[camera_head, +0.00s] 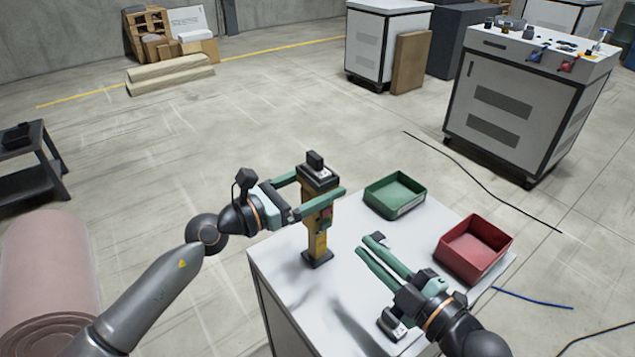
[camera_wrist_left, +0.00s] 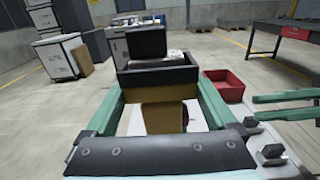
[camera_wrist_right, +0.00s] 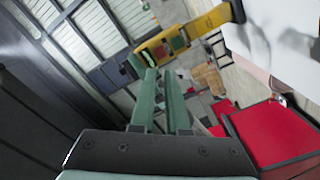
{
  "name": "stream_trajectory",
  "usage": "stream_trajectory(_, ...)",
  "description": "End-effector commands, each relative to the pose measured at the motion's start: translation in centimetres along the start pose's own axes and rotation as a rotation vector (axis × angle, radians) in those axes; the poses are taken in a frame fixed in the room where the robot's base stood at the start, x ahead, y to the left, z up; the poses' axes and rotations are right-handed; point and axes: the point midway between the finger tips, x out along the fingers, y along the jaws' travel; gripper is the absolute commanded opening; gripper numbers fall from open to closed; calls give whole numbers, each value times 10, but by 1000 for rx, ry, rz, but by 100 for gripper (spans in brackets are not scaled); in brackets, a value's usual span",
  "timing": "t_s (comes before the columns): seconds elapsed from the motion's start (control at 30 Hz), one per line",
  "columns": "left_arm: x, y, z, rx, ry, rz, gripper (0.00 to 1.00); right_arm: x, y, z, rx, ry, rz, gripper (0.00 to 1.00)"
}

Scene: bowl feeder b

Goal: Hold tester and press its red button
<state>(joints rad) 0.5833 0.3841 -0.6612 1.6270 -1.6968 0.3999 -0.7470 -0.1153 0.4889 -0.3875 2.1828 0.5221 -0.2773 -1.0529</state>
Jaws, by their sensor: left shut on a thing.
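The tester (camera_head: 317,243) is a yellow upright post with a black top and a black foot. My left gripper (camera_head: 325,190) is shut around its upper part, with one green finger on each side. I cannot tell whether the foot touches the table. A small red patch, seemingly the button (camera_head: 325,212), shows on its face below the fingers. The tester (camera_wrist_right: 208,22) also shows in the right wrist view, with its red patch (camera_wrist_right: 178,42). My right gripper (camera_head: 368,246) is empty, its fingers slightly apart, low over the table and right of the tester, not touching it.
The white table (camera_head: 285,262) carries a green tray (camera_head: 395,196) behind the tester and a red tray (camera_head: 473,249) at the right. A small grey-black object (camera_head: 393,325) is near my right gripper. Table space between tester and trays is clear.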

Motion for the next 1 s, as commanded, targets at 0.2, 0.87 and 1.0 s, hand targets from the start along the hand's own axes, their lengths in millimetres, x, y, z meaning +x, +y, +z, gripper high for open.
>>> stream_trajectory(0.2, 0, 0, -1, 0, 1, 0, 0, 0, 0, 0, 0, 0, 0, 0)
stream_trajectory(0.87, 0, 0, -1, 0, 1, 0, 0, 0, 0, 0, 0, 0, 0, 0)
stream_trajectory(1.0, 0, 0, -1, 0, 1, 0, 0, 0, 0, 0, 0, 0, 0, 0)
